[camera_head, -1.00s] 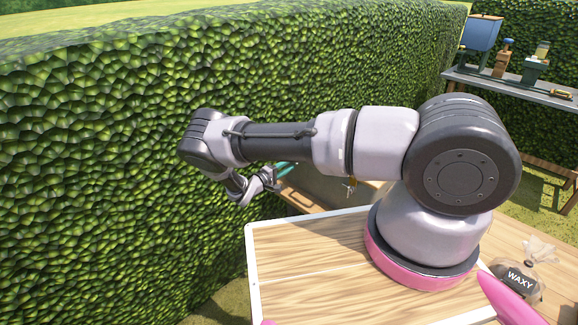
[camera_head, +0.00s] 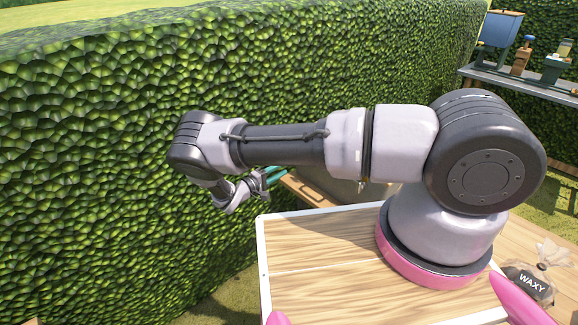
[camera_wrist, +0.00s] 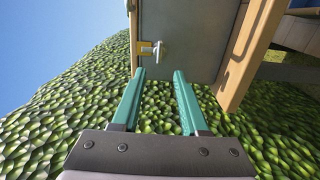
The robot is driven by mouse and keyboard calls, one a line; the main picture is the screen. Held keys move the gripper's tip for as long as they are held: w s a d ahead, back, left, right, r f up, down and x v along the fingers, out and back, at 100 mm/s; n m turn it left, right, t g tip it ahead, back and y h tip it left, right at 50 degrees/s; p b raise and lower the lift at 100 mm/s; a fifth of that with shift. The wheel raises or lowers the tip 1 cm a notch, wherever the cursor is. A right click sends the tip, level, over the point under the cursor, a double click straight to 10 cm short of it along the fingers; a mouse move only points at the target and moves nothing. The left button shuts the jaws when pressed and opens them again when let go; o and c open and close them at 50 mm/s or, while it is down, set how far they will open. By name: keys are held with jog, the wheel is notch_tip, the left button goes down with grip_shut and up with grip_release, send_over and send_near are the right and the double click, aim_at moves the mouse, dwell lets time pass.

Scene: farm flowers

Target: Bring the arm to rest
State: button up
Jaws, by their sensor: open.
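My arm reaches out to the left above the wooden deck in the head view, bent at the elbow with the wrist hanging down near the hedge. My gripper (camera_wrist: 160,75) shows in the wrist view as two teal fingers standing apart with nothing between them. In the head view its teal fingers (camera_head: 274,176) show only in part beside the wrist.
A tall green hedge (camera_head: 90,150) stands along the left, behind the arm. A grey panel with a wooden frame (camera_wrist: 190,40) and a yellow latch (camera_wrist: 146,49) lies ahead of the fingers. A bag marked WAXY (camera_head: 530,283) is at right. A bench (camera_head: 525,82) stands behind.

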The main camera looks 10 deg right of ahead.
jog(key=shift+s+a, duration=0.2)
jog(key=shift+a, duration=0.05)
jog(key=s+d+r+m+g+y, duration=0.2)
jog(key=d+r+m+g+y, duration=0.15)
jog(key=r, duration=0.75)
jog(key=s+d+r+m+g+y, duration=0.2)
jog(key=d+r+g+y, duration=0.15)
jog(key=r, duration=0.85)
jog(key=s+d+r+m+g+y, duration=0.1)
jog(key=d+r+m+g+y, duration=0.25)
jog(key=r, duration=0.75)
jog(key=s+d+r+m+t+y, duration=0.1)
jog(key=s+d+r+t+y, duration=0.1)
jog(key=s+r, duration=0.9)
jog(key=s+d+r+t+y, duration=0.3)
jog(key=s+r+t+y, duration=0.1)
jog(key=s+r, duration=0.6)
jog(key=shift+s+r+m+t, duration=0.4)
jog(key=shift+s+t, duration=0.45)
jog(key=shift+s, duration=0.4)
